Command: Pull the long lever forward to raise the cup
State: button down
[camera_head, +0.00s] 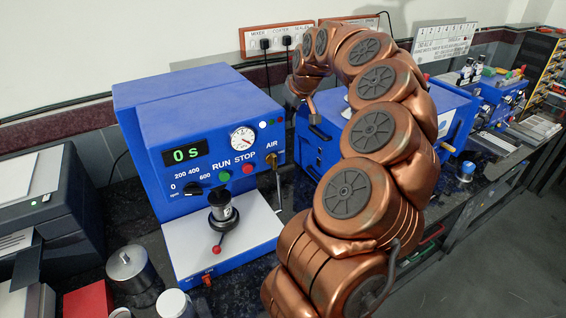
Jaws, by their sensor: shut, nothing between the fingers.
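A blue machine (200,125) with a dial, a 0 s display and RUN and STOP buttons stands left of centre. A dark metal cup-like part (222,206) sits upright on its pale front plate. A short dark lever with a red ball (217,250) points forward below it. My gripper (310,102) is small at the far end of my curved arm, pointing down by a second blue machine (312,140). It looks shut and empty. My arm hides much of this machine, and I cannot make out a long lever there.
A lidded metal pot (131,268), a red box (89,300) and a white-topped jar (174,303) crowd the front left of the dark bench. A printer (45,210) stands at the left. More blue equipment (490,100) is at the back right.

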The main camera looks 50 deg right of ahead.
notch_tip(320, 180, down, 9)
jog(key=b, duration=0.8)
jog(key=shift+w+a, duration=0.2)
jog(key=shift+w, duration=0.15)
jog(key=shift+r, duration=0.1)
notch_tip(320, 180, down, 9)
jog(key=w, duration=0.1)
jog(key=shift+d+f, duration=0.15)
jog(key=shift+f, duration=0.05)
dwell(0.4)
jog(key=shift+s, duration=0.1)
dwell(0.4)
